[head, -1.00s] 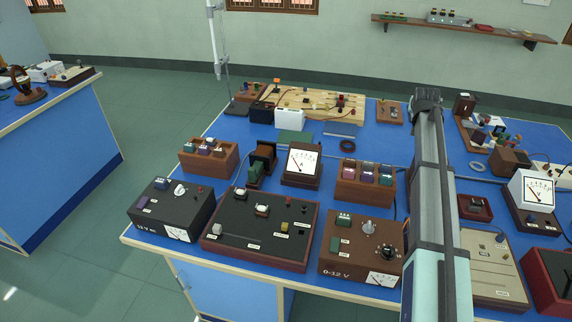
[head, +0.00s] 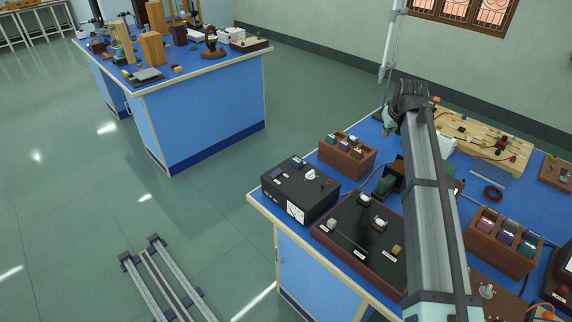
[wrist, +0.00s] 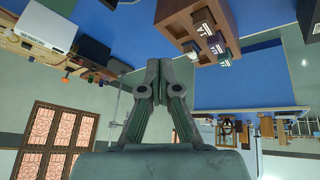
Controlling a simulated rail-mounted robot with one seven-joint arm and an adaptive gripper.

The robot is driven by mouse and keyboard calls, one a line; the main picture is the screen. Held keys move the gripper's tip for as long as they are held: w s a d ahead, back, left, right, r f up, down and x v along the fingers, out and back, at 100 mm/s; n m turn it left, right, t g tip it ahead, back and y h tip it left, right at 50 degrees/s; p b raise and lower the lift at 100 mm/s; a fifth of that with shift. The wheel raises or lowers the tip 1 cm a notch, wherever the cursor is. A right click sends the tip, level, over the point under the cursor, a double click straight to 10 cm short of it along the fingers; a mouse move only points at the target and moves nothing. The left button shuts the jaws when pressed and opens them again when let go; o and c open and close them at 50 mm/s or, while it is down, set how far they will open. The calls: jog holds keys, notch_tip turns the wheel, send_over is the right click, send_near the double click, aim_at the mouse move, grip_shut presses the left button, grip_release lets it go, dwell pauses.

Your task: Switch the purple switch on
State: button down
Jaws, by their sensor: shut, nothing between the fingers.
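The purple switch (head: 279,174) is a small rocker on the left part of the top of a black power box (head: 318,190), at the near left corner of the blue bench. Whether it is on or off is too small to tell. My gripper shows in the wrist view (wrist: 160,92), its two fingers shut together with nothing between them. In the head view my arm reaches up over the bench to the right of the black box, and the fingers are not clear there. The gripper is apart from the switch, which I cannot make out in the wrist view.
A wooden box of coloured blocks (head: 345,160) stands behind the black box and shows in the wrist view (wrist: 182,22). A dark switch panel (head: 350,235) lies right of the black box. Another wooden block holder (head: 485,247) is further right.

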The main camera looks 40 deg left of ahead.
jog(key=s+a+r+n+g, duration=0.1)
jog(key=s+a+n+g, duration=0.1)
jog(key=s+a, duration=0.8)
jog(key=s+a+r+n+g, duration=0.1)
jog(key=s+a+n, duration=0.4)
jog(key=s+a, duration=0.5)
jog(key=s+p, duration=0.1)
jog(key=s, duration=0.7)
jog(key=shift+s+a+g, duration=0.15)
jog(key=shift+a+g, duration=0.05)
jog(key=shift+g, duration=0.2)
jog(key=p, duration=0.4)
send_over(278, 170)
jog(key=d, duration=0.1)
jog(key=f, duration=1.1)
jog(key=shift+s+f, duration=0.2)
jog(key=shift+s, duration=0.05)
jog(key=shift+w+f, duration=0.1)
jog(key=shift+f, duration=0.9)
